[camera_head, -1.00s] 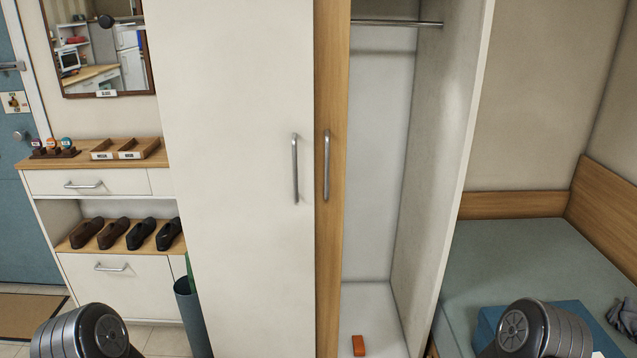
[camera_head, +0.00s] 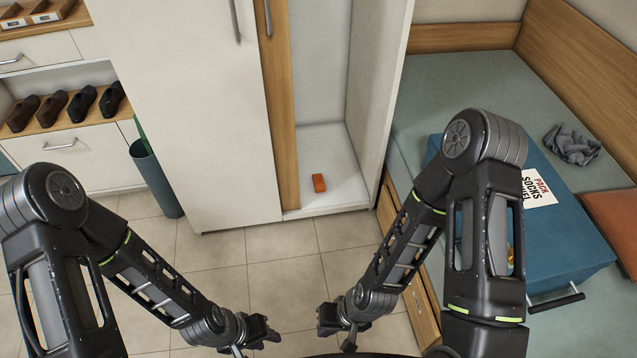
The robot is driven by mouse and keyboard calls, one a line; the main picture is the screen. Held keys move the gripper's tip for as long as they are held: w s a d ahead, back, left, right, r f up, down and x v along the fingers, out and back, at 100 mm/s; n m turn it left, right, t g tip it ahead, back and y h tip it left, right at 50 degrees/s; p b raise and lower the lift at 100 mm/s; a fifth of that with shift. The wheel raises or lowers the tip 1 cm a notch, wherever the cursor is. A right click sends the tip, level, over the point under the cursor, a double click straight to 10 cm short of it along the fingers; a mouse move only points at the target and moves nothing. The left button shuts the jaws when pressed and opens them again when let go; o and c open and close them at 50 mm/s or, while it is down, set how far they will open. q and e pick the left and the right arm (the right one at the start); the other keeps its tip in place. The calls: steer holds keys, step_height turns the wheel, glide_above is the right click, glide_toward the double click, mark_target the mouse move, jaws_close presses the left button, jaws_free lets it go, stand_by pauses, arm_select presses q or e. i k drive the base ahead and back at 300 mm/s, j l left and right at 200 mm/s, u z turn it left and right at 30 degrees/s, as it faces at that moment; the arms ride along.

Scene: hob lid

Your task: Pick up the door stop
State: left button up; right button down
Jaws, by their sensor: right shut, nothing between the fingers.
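A small orange-red block, which looks like the door stop (camera_head: 319,183), lies on the white floor of the open wardrobe compartment (camera_head: 345,190), near its front edge. My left gripper (camera_head: 266,331) is low in front of the wardrobe, over the tiled floor and well short of the block. Its fingers are too small and dark to tell open from shut. My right gripper (camera_head: 324,320) is beside it to the right, shut and empty, also apart from the block.
The closed white wardrobe door (camera_head: 190,110) and a wooden door panel (camera_head: 278,110) stand left of the opening. A blue bin (camera_head: 155,180) is further left. At right is a bed (camera_head: 445,95) with a blue case (camera_head: 565,225). Tiled floor (camera_head: 290,245) in front is clear.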

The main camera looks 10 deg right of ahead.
mark_target(318, 182)
steer(key=i+j, duration=0.1)
steer(key=i, duration=0.9)
steer(key=i+j+z, duration=0.1)
steer(key=z, duration=0.15)
steer(key=i+z, duration=0.1)
steer(key=z, duration=1.5)
